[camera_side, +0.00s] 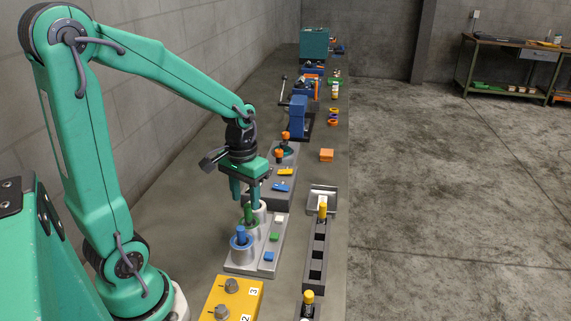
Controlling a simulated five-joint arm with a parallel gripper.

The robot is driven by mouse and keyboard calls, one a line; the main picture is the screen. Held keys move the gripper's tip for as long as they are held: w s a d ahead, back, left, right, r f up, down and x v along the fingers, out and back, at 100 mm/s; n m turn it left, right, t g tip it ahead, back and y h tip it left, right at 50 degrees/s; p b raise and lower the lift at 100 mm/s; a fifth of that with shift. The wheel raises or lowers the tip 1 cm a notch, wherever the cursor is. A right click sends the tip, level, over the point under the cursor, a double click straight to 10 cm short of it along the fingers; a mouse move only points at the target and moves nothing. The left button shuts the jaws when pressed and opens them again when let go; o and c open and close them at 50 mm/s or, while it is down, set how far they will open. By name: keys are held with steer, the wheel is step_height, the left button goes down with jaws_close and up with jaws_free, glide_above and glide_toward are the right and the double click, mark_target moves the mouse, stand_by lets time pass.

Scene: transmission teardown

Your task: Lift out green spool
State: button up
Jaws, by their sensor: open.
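The green spool (249,212) stands upright in a round bore of the light grey housing (262,262), behind the blue spool (241,239). My gripper (245,193) points down just above and behind the green spool, with its two fingers apart. Nothing shows between the fingers. The right finger overlaps the light-coloured cylinder behind the green spool in the picture, and I cannot tell whether they touch. The lower part of the green spool is hidden in the housing.
White, green (274,236) and blue (268,257) tabs lie along the housing's right side. A dark slotted rack (316,255) with a yellow-topped part (322,211) stands to the right. A yellow block (233,298) is in front. The bench strip between housing and rack is clear.

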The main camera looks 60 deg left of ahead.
mark_target(247, 206)
steer(key=shift+f, duration=0.2)
steer(key=shift+w+d+f, duration=0.1)
steer(key=shift+f, duration=2.5)
jaws_close()
